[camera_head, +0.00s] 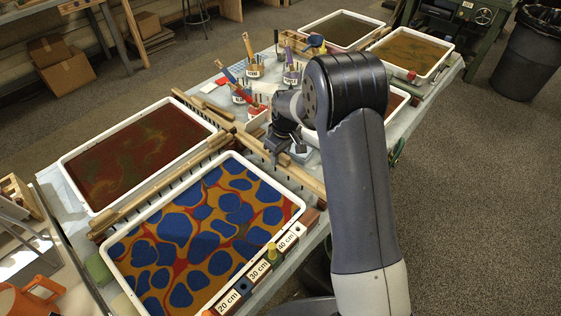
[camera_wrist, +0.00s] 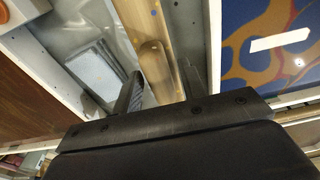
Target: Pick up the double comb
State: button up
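A wooden comb with a row of dark teeth (camera_head: 150,199) lies between the brown-red tray and the blue-and-orange tray in the head view. A long wooden bar (camera_head: 301,180) runs along the far ends of these trays; I cannot tell for certain which piece is the double comb. My gripper (camera_head: 273,155) hangs over the bar, pointing down. In the wrist view a wooden bar (camera_wrist: 153,45) runs between the two spread fingers of my gripper (camera_wrist: 160,84). The gripper is open, and I cannot tell whether it touches the wood.
The blue-and-orange tray (camera_head: 298,207) is close to my gripper, and the brown-red tray (camera_head: 66,165) lies to the left. Pots with tools (camera_head: 254,71) stand behind. Measuring blocks (camera_head: 231,299) line the front tray's edge. A grey folded pad (camera_wrist: 92,65) shows beside the bar.

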jog(key=c, duration=0.8)
jog(key=shift+r, duration=0.1)
